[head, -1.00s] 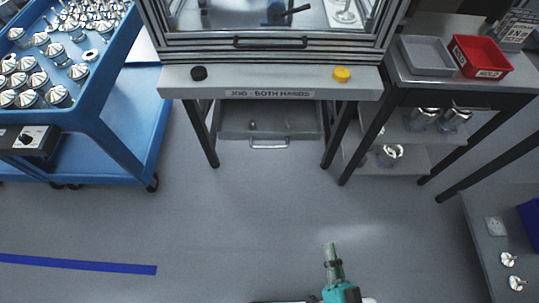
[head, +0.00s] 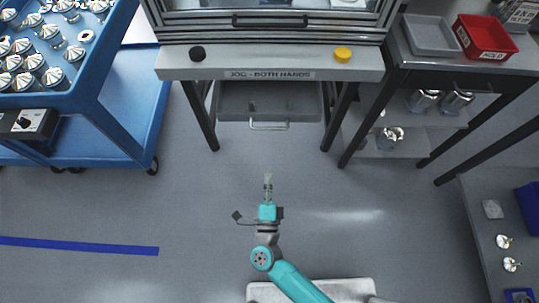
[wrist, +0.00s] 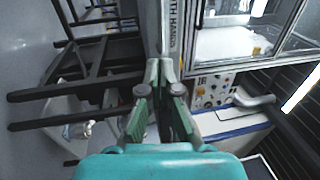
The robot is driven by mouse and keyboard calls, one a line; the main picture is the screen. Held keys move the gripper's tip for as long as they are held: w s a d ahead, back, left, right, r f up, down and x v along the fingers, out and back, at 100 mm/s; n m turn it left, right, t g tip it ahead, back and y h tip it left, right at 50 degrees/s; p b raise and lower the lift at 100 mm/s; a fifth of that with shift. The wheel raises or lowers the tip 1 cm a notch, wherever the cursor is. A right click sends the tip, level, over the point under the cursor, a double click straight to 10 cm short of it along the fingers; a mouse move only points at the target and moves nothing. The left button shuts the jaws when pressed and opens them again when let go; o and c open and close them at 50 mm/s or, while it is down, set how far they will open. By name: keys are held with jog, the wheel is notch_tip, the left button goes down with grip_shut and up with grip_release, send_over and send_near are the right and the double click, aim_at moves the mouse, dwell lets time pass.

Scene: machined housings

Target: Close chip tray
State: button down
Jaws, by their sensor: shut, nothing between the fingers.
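The chip tray (head: 295,103) is a grey drawer under the machine's front bench, in the head view. It stands pulled out, so its inside shows, with a small dark thing in it. Its pale bar handle (head: 269,127) is on the front edge. My gripper (head: 268,178) is below the handle in the picture, pointing toward it and apart from it. The fingers are shut and empty. They also show close together in the wrist view (wrist: 162,68), where I cannot make out the tray.
The bench (head: 270,62) has a black and a yellow button, and dark legs stand either side of the tray. A blue cart (head: 125,120) with metal parts is at left. A side table (head: 460,70) with grey and red bins is at right. The floor between is clear.

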jog(key=w+r, duration=0.2)
jog(key=w, duration=1.1)
jog(key=shift+d+r, duration=0.3)
jog(key=shift+w, duration=0.15)
